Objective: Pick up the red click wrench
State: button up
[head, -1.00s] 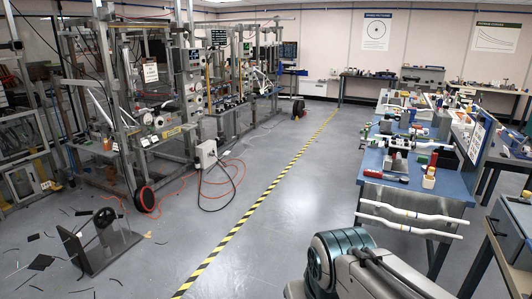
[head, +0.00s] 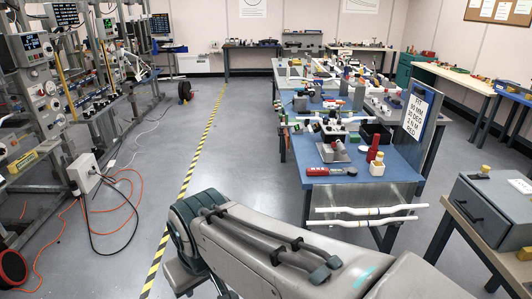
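A long red tool (head: 331,171) lies flat near the front edge of the blue-topped bench (head: 398,170), just left of a small cream container. It looks like the red click wrench, but it is too small to read any marking. My arm (head: 285,245) stretches across the bottom of the head view, in front of the bench, and runs out of the picture at the lower right. My gripper is outside the view.
A sign (head: 415,115) reading "RED" on its last line stands at the bench's right side. White tubes (head: 370,210) project before the bench's front. A grey box (head: 492,205) stands on a table at right. Floor left of the bench is clear; a cable (head: 110,225) lies farther left.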

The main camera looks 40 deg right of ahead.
aim_at(321, 171)
jog(key=z, duration=0.3)
jog(key=i, duration=1.75)
jog(key=z, duration=1.45)
jog(key=i, duration=0.9)
jog(key=z, duration=1.2)
jog(key=i, duration=0.35)
jog(key=z, duration=0.1)
